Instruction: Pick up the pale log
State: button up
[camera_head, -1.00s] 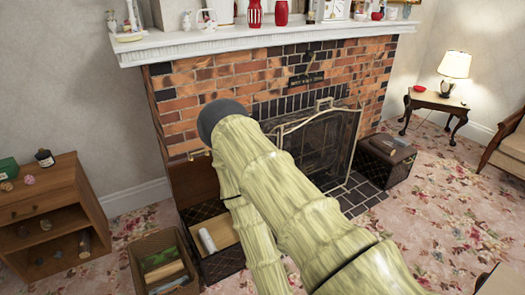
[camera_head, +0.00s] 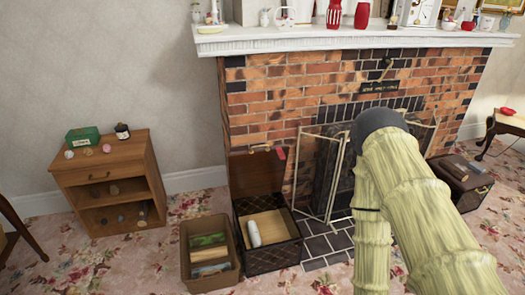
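A pale, whitish cylinder (camera_head: 254,233), which looks like the pale log, rests in an open dark box (camera_head: 272,262) left of the fireplace. It leans on a tan surface inside the box, with its upper end toward the back. The box's brown lid (camera_head: 256,174) stands raised behind it. My arm, with a pale green bark-like surface and a dark rounded joint, fills the right of the view, well right of the box. My gripper is not seen, so its opening and contents are hidden.
A brown crate (camera_head: 210,276) with green and tan items stands left of the box. A wooden shelf unit (camera_head: 104,178) stands further left. A fire screen (camera_head: 322,172) is right of the box. A closed dark chest (camera_head: 461,182) stands beyond my arm. Floral carpet (camera_head: 60,262) is open at front left.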

aim_at(208, 255)
jog(key=z, duration=0.5)
jog(key=k, duration=0.6)
jog(key=z, duration=0.4)
jog(key=i, duration=1.5)
jog(key=u, duration=1.6)
jog(key=i, duration=0.85)
jog(key=u, duration=0.95)
